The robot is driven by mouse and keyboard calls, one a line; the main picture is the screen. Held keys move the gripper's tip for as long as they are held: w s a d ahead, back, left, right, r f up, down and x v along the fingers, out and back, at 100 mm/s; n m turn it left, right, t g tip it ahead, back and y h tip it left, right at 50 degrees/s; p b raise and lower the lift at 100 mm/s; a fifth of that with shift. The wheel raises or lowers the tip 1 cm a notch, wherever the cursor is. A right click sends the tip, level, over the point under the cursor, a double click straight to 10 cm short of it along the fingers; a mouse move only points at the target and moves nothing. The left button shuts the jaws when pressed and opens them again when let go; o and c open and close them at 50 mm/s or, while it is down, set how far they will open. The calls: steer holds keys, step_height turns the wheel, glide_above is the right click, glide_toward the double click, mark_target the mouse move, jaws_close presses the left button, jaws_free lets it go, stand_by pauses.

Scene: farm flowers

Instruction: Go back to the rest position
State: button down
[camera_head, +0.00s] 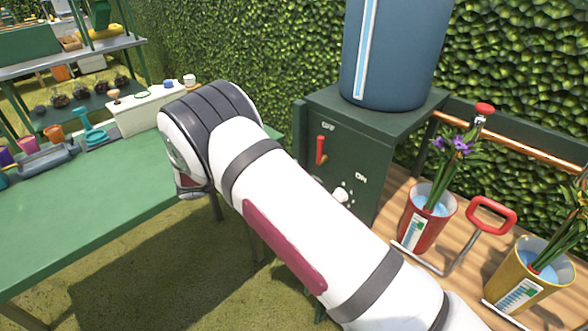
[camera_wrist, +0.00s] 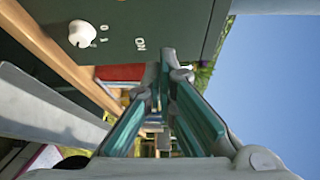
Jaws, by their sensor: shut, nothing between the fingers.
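My gripper (camera_wrist: 168,68) shows in the wrist view with its two teal-padded fingers drawn together at the tips. It is shut and empty. It points along a dark green panel that shows a white knob (camera_wrist: 82,33) and the word "ON". In the head view my white arm reaches from the lower right up to the middle left, in front of the green cabinet (camera_head: 338,190). The fingers are hidden behind the arm there.
The cabinet carries a red lever (camera_head: 320,151) and a blue tank (camera_head: 393,60). At right, a red pot (camera_head: 413,232) and a yellow pot (camera_head: 518,292) with flowers stand on a wooden bench. A green table (camera_head: 90,200) with pots and tools is at left. A hedge stands behind.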

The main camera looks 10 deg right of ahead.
steer(key=s+d+r+m+g+y+p, duration=0.25)
steer(key=s+d+r+m+y, duration=0.3)
steer(key=s+r+m, duration=0.45)
steer(key=s+d+r+m+g+y+p, duration=0.1)
steer(key=s+d+r+m+y+p, duration=0.25)
steer(key=s+d+r+m, duration=0.55)
steer(key=s+a+r+m+t+y+p, duration=0.2)
steer(key=s+r+m+t+y, duration=0.1)
steer(key=s+m, duration=0.5)
steer(key=s+a+r+m+t+y+p, duration=0.1)
steer(key=s+r+m+t+y+p, duration=0.2)
steer(key=s+r+m+y, duration=0.2)
steer(key=shift+s+a+r+m, duration=0.35)
steer(key=shift+s+r+m, duration=1.45)
steer(key=shift+s, duration=1.5)
steer(key=shift+f+m, duration=0.25)
steer(key=shift+m, duration=0.05)
